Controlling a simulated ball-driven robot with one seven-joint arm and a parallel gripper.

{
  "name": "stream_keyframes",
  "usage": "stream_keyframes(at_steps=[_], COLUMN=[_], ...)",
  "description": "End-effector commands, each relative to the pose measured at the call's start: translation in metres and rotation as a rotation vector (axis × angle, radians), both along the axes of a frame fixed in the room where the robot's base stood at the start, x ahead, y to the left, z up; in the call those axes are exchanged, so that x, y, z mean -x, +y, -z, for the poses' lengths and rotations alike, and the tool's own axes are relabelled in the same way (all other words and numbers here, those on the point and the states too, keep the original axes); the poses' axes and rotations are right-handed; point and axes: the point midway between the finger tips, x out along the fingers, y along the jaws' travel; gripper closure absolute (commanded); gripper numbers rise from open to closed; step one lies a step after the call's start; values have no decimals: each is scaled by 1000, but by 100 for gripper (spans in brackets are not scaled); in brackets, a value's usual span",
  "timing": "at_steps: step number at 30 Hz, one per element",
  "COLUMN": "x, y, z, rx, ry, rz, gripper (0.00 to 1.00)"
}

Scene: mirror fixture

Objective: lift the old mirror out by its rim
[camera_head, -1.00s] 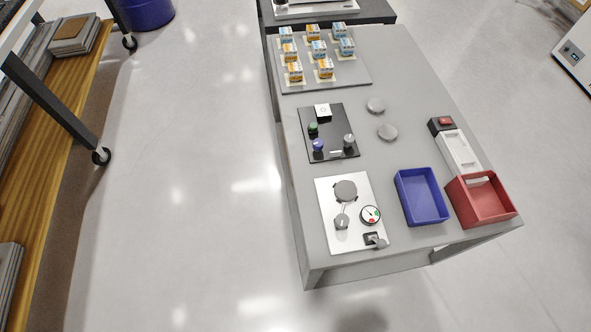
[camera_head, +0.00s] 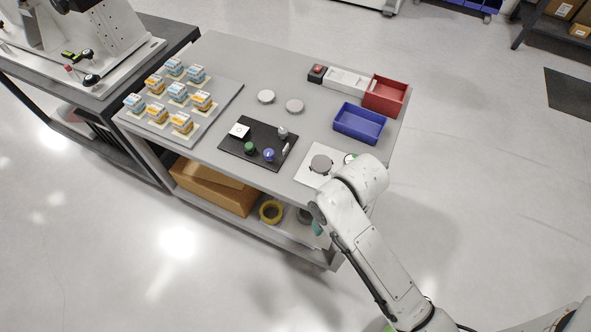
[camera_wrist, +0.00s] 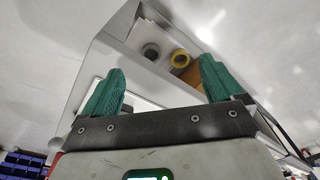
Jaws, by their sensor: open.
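A round grey disc, which looks like the old mirror (camera_head: 321,163), sits on the white fixture plate (camera_head: 308,178) at the table's near right corner. My arm covers part of that plate. Two loose discs, a pale one (camera_head: 266,96) and a browner one (camera_head: 295,106), lie farther back on the table. I cannot tell from looks which is old or new. My gripper (camera_wrist: 161,66) is open and empty, with green fingers apart in the wrist view. In the head view only a bit of green finger (camera_head: 318,228) shows, beside the table's near edge, away from the disc.
A black panel with knobs (camera_head: 236,148) lies left of the plate. A blue tray (camera_head: 359,123) and a red bin (camera_head: 385,96) stand behind it. Small boxes fill a grey board (camera_head: 205,115) at the left. A yellow ring (camera_head: 271,211) and a cardboard box (camera_head: 212,187) are on the lower shelf.

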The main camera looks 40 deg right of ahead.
Motion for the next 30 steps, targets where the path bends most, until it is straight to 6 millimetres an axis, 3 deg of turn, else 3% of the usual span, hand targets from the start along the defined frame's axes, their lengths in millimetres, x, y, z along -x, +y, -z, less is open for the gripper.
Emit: stream_keyframes(at_steps=[11, 14, 19, 24, 30], x=[-62, -85, -124, -140, -143], y=[-27, -45, -94, -129, -139], z=[-17, -28, -56, -76, -75], rx=[-36, -41, -30, -12, -5], ry=[21, 29, 56, 77, 84], rz=[290, 407, 653, 815, 864], gripper=[6, 6, 6, 6, 6])
